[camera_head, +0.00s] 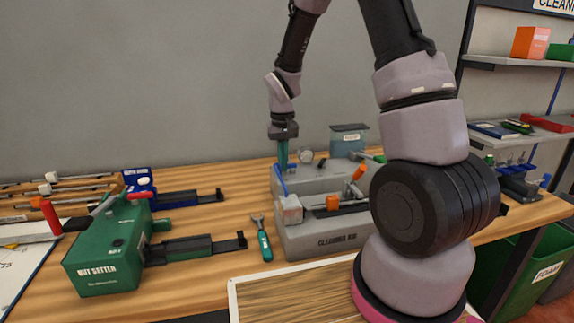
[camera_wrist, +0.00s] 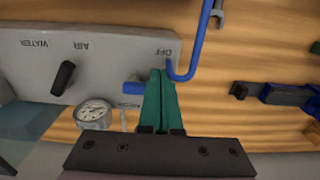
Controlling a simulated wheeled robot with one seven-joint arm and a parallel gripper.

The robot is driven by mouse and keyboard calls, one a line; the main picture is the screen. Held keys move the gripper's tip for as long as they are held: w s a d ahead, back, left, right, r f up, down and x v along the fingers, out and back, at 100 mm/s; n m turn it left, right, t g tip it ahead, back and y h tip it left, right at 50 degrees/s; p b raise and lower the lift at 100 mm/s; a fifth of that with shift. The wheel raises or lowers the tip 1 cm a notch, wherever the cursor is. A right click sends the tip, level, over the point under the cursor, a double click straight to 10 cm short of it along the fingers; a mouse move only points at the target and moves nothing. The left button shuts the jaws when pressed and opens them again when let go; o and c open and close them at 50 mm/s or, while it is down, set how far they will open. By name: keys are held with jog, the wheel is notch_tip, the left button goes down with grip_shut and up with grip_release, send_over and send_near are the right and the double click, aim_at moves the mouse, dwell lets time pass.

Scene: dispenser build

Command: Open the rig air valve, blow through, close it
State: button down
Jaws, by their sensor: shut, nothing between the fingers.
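The grey cleaning rig (camera_head: 322,241) stands on the wooden bench in the head view. Its top panel (camera_wrist: 110,50) fills the left of the wrist view, with upside-down labels WATER, AIR and OFF. A black knob (camera_wrist: 62,78) sits below the WATER and AIR labels. A blue handle (camera_wrist: 132,88) lies just left of my fingers, near OFF; its far end is hidden, and I cannot tell whether they touch. My gripper (camera_head: 283,166) points down over the rig's back left. In the wrist view its green fingers (camera_wrist: 160,76) are together and empty.
A round gauge (camera_wrist: 93,113) stands beside the knob. A blue tube (camera_wrist: 200,50) curves up right of my fingers. A green setter box (camera_head: 103,250) and a green-handled wrench (camera_head: 264,243) lie left of the rig. A wooden tray (camera_head: 232,300) is in front.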

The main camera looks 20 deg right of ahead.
jog(key=shift+f, duration=0.85)
jog(key=shift+w, duration=0.15)
jog(key=shift+w, duration=0.4)
